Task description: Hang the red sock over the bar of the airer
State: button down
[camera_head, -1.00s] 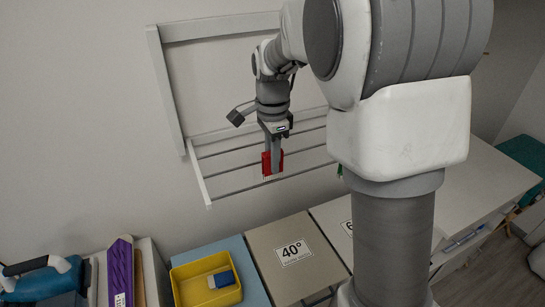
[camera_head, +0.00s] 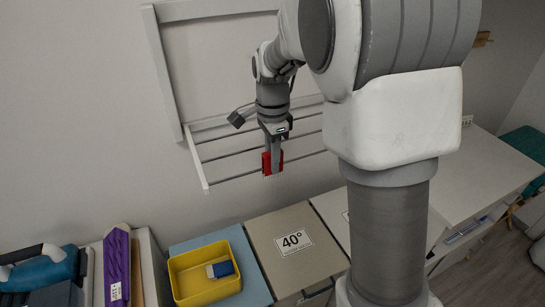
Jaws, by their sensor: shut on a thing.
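The red sock (camera_head: 267,165) is held in my gripper (camera_head: 273,163), which points down and is shut on it. Only a small part of the sock shows around the fingers. The wall-mounted airer (camera_head: 203,170) has a pale frame and several thin grey bars. The sock and fingertips are in front of the airer's bars in the view, near its front bar (camera_head: 233,178). I cannot tell whether the sock touches a bar or hangs apart from it.
Below stand cabinets with a blue top, a beige top marked 40° (camera_head: 293,242) and a pale top. A yellow tray (camera_head: 208,293) holds a blue and white item (camera_head: 221,269). A purple item (camera_head: 117,268) and a teal appliance (camera_head: 42,270) are at left.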

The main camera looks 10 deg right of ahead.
jog(key=shift+f+b, duration=0.9)
jog(key=shift+f, duration=0.6)
jog(key=c, duration=0.7)
grip_release()
